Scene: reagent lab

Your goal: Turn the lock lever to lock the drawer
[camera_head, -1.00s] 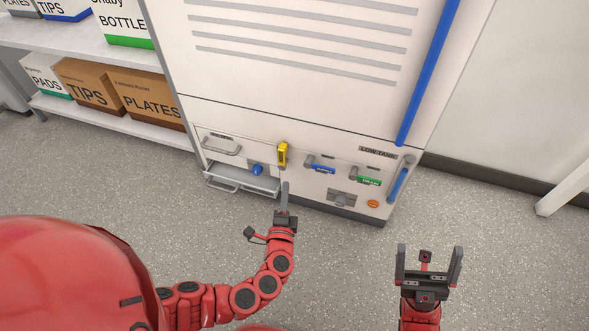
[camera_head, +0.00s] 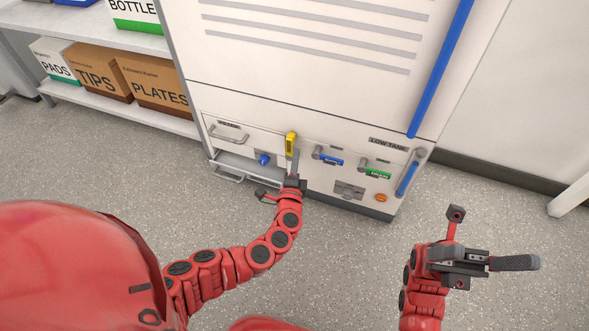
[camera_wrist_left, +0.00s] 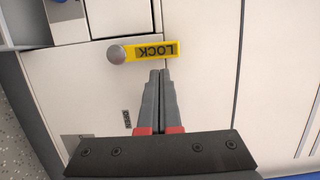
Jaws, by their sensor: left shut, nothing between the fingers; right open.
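The yellow lock lever (camera_head: 291,144) sits on the cabinet's lower front, just right of the drawer section, and hangs upright in the head view. In the left wrist view the lever (camera_wrist_left: 156,51) shows the word LOCK and a round grey pivot (camera_wrist_left: 116,54) at one end. My left gripper (camera_head: 295,155) is shut and empty, its fingertips close to the lever's lower end. In the left wrist view the fingertips (camera_wrist_left: 160,73) lie just beside the lever's lettered end; I cannot tell if they touch it. My right gripper (camera_head: 487,261) is open and empty, off to the right above the floor.
The drawer front with a handle (camera_head: 229,134) is at the left, above a grey tray (camera_head: 240,168) with a blue knob. Blue (camera_head: 329,159) and green (camera_head: 375,172) handles are right of the lever. A shelf with boxes stands left; the floor in front is clear.

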